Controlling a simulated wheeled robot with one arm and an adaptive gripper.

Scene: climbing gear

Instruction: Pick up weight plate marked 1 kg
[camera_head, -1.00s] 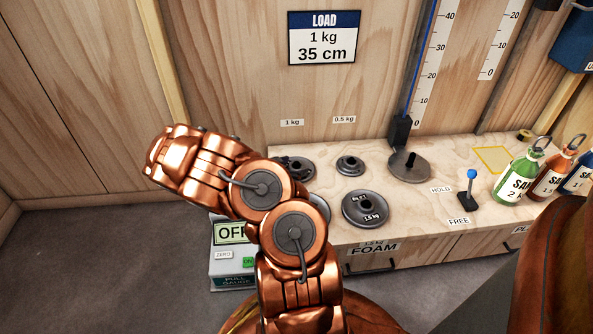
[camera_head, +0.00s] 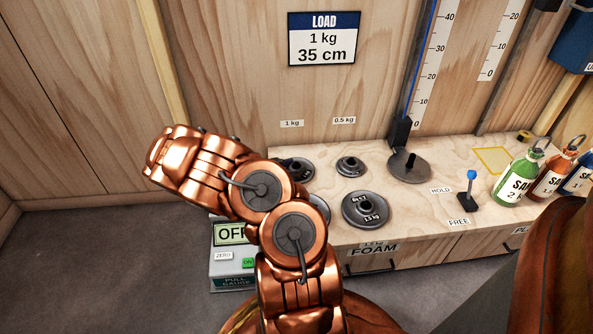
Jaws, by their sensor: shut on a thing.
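A dark round weight plate (camera_head: 298,169) with a raised hub lies on the wooden bench below the wall label "1 kg" (camera_head: 292,124). My copper arm covers its left part, and I cannot read a marking on it. My gripper is hidden behind my own arm, so its contact with any plate cannot be seen. Another dark plate (camera_head: 321,206) shows only its right edge beside my arm.
A plate marked 1.5 kg (camera_head: 366,210), a smaller plate (camera_head: 350,166) below the "0.5 kg" label and a flat disc (camera_head: 409,167) lie on the bench (camera_head: 440,151). A blue-knobbed lever (camera_head: 469,188) and several bottles (camera_head: 518,180) stand right. A gauge (camera_head: 234,255) stands left.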

